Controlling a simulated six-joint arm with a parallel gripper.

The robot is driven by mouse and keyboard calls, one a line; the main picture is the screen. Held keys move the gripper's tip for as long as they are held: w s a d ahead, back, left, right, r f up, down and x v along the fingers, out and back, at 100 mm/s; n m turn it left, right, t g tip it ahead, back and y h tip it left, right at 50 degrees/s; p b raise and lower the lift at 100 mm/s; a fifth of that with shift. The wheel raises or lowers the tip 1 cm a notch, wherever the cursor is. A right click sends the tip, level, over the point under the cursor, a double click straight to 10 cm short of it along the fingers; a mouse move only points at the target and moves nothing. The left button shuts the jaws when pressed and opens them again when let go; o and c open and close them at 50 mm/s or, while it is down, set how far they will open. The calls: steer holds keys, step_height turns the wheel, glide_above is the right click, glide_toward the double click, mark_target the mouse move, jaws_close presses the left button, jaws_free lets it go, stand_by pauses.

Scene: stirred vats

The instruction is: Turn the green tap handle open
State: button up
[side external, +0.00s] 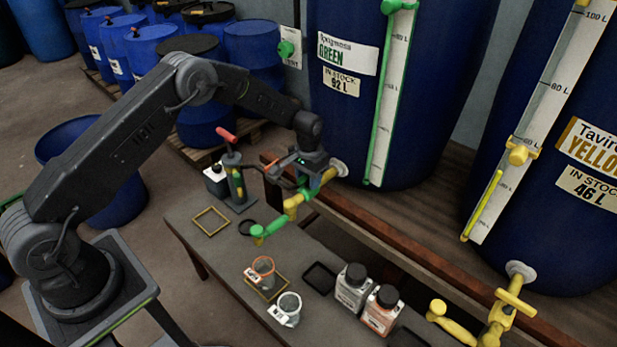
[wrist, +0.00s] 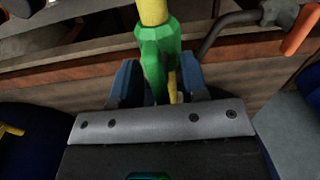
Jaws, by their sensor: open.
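The green vat's tap (side external: 292,203) has yellow pipe sections, and a green spout end (side external: 262,232) hangs over the bench. My gripper (side external: 312,182) is at the tap, near the wall flange. In the wrist view, a green tap part (wrist: 158,50), apparently the handle, lies between the two blue-grey fingers of my gripper (wrist: 159,80). The fingers are open on either side of it; whether either touches it is unclear. Yellow pipe (wrist: 153,12) continues above the green part. In the side view my gripper partly hides the handle.
The bench (side external: 205,245) carries a beaker with an orange rim (side external: 263,270), a clear beaker (side external: 288,308) and two black-capped bottles (side external: 353,287). A stand with a red lever (side external: 227,134) is close left of my gripper. A yellow tap (side external: 497,318) is at the right.

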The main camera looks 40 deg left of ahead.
step_height(320, 180, up, 14)
stand_by(0.5)
steer(key=s+d+r+t, duration=0.2)
steer(key=s+r+t, duration=0.1)
steer(key=s+r, duration=1.35)
steer(key=s+r+t, duration=0.2)
steer(key=s, duration=1.6)
steer(key=shift+d+t, duration=0.3)
steer(key=shift+d, duration=0.15)
